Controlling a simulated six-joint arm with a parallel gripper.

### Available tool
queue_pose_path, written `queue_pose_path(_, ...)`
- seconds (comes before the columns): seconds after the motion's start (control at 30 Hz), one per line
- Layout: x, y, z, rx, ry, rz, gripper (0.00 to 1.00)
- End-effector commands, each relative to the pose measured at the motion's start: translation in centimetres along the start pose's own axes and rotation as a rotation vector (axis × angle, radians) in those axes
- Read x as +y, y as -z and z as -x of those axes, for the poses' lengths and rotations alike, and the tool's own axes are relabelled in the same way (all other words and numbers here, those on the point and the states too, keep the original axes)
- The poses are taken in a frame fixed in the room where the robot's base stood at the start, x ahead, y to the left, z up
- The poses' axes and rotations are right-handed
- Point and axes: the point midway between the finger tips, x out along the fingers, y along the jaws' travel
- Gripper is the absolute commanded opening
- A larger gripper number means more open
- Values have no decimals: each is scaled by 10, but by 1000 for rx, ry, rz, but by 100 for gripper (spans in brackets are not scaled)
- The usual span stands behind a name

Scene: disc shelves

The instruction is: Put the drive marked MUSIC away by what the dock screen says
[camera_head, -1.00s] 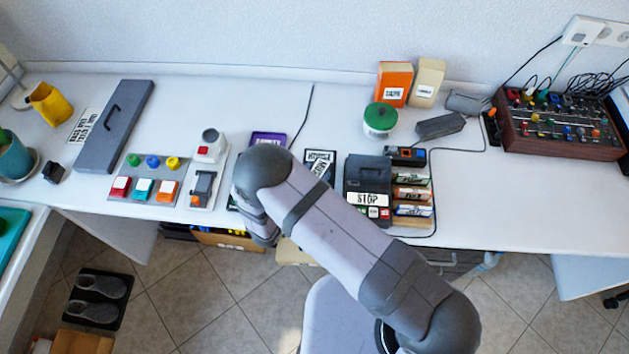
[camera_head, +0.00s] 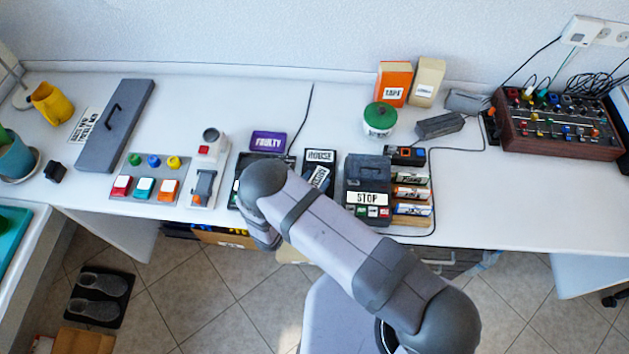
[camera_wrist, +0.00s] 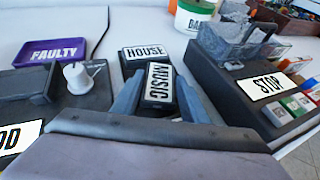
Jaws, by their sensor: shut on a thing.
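The drive marked MUSIC (camera_wrist: 159,84) is dark with a white label. My gripper (camera_wrist: 157,100) is shut on it in the wrist view, one finger on each side. In the head view the drive (camera_head: 318,178) shows just right of my wrist, which hides the fingers. It is in front of a dark piece labelled HOUSE (camera_wrist: 144,52); contact between them cannot be told. A purple tray labelled FAULTY (camera_head: 268,141) lies behind my wrist. A grey unit labelled STOP (camera_head: 354,180) stands to the right. I cannot make out any dock screen text.
Several labelled drives (camera_head: 411,193) sit in a rack right of the STOP unit. A dark unit with a white knob (camera_wrist: 78,78) is left of my gripper. A green-lidded tub (camera_head: 380,118) and two boxes stand behind. The counter at right front is clear.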

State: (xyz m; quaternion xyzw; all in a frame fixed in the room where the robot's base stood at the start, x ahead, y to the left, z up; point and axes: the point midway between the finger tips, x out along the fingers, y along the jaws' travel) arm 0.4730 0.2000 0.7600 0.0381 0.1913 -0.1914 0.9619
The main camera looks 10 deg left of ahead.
Motion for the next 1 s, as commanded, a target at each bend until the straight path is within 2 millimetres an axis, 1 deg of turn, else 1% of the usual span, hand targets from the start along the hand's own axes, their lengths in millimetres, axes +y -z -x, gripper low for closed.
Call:
queue_pose_path(0.13,0,3,-1,-1,0,0,14)
queue_pose_path(0.17,0,2,-1,0,0,0,48)
queue_pose_path(0.2,0,2,-1,0,0,0,57)
queue_pose_path(0.23,0,2,-1,0,0,0,59)
queue_pose_path(0.67,0,0,2,0,-1,1,59)
queue_pose_path(0.77,2,1,12,0,-3,1,59)
queue_pose_path(0.87,2,1,27,0,-5,1,59)
queue_pose_path(1.0,2,2,52,0,-6,1,59)
